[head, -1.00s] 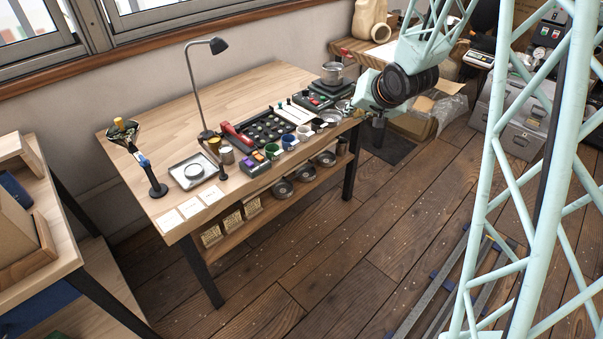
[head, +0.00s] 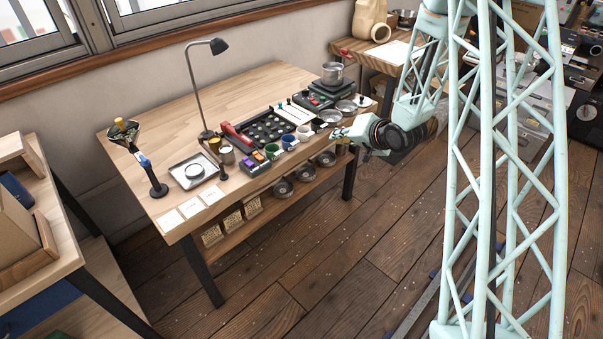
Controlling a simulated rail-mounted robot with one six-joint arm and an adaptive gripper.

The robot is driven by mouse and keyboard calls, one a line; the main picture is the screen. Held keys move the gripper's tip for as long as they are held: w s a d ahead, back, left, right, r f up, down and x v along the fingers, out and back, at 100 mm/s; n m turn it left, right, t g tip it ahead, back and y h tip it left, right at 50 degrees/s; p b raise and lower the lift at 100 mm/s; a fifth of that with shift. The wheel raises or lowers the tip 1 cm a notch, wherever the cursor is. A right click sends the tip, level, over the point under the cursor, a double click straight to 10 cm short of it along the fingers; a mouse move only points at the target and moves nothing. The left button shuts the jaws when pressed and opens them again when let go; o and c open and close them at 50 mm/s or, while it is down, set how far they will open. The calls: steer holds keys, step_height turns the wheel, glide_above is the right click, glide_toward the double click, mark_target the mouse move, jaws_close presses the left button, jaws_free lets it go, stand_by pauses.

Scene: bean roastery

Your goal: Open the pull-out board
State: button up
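The wooden workbench (head: 150,115) stands in the middle of the head view. Below its top, along the front, is a wooden board or shelf (head: 235,224) bearing dark bowls and packets; I cannot tell whether this is the pull-out board. No handle is clear at this size. My gripper (head: 336,133) is at the bench's right front edge, near the metal dishes, pointing left. Its fingers are small and I cannot tell whether they are open or touching anything. My wrist hides part of the bench's right end.
Cups (head: 289,142), a dark tray of small round items (head: 266,129) and metal dishes (head: 331,116) crowd the bench's front. A gooseneck lamp (head: 193,80) stands behind them. A second table (head: 352,46) is at the back right. The floor (head: 300,245) before the bench is clear.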

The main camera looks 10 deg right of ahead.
step_height(320, 180, down, 9)
steer(key=a+m+t+y, duration=0.1)
steer(key=a+m+y, duration=0.1)
steer(key=m+t+y, duration=0.2)
steer(key=m+y, duration=0.1)
steer(key=m, duration=0.1)
glide_toward(302, 172)
steer(key=shift+f+v, duration=0.35)
steer(key=shift+v, duration=1.3)
steer(key=shift+d+r+p, duration=0.15)
steer(key=shift+p, duration=0.2)
steer(key=shift+w, duration=0.15)
steer(key=shift+b+x, duration=1.3)
steer(key=shift+x, duration=5.45)
steer(key=shift+c, duration=0.7)
jaws_close()
steer(key=shift+n, duration=0.3)
